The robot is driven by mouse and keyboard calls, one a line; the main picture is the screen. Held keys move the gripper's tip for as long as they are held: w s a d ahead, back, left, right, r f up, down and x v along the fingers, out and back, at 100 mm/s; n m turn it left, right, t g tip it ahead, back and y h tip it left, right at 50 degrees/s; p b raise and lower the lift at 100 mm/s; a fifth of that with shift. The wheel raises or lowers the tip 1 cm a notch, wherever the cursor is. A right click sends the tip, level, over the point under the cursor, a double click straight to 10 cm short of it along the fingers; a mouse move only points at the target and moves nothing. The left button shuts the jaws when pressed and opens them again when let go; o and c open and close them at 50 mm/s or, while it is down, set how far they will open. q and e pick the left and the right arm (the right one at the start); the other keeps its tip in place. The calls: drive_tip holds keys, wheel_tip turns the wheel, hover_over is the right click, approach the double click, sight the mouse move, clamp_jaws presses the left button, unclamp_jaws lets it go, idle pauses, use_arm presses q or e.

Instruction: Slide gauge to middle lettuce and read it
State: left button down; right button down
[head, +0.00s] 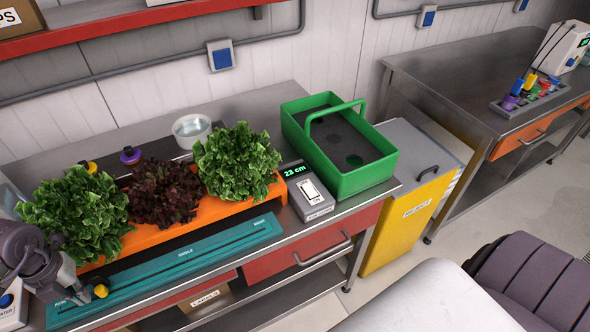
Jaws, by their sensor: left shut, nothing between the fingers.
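The teal gauge rail (215,245) lies along the front of the bench, with a long slot and position labels, one reading "MIDDLE". A yellow knob (100,291) sits near its left end. Behind the rail, an orange tray (150,236) holds a left green lettuce (78,212), a dark red middle lettuce (163,192) and a right green lettuce (236,160). A grey readout box (318,205) at the right shows "23 cm" in green, above a switch marked "ON". My left gripper (76,290) is shut and empty at the rail's left end, close beside the knob; contact is unclear.
A green handled crate (364,183) stands right of the readout box. A white bowl (192,129) and purple-and-yellow bottles (131,155) are behind the lettuces. A yellow bin (408,225) stands beside the bench. The space above the rail's right half is clear.

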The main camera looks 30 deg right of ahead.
use_arm(q)
drive_tip(key=d, duration=0.5)
drive_tip(key=shift+s, duration=0.15)
drive_tip(key=shift+s+d, duration=0.15)
drive_tip(key=shift+d, duration=1.3)
drive_tip(key=shift+s+d, duration=0.1)
drive_tip(key=shift+d, duration=1.35)
drive_tip(key=shift+s+d+b, duration=0.2)
drive_tip(key=shift+d+b, duration=0.5)
drive_tip(key=shift+d, duration=2.2)
drive_tip(key=shift+s+d+b, duration=0.15)
drive_tip(key=shift+d+b, duration=0.2)
drive_tip(key=shift+d, duration=1.2)
drive_tip(key=shift+a, duration=0.15)
drive_tip(key=shift+a, duration=0.5)
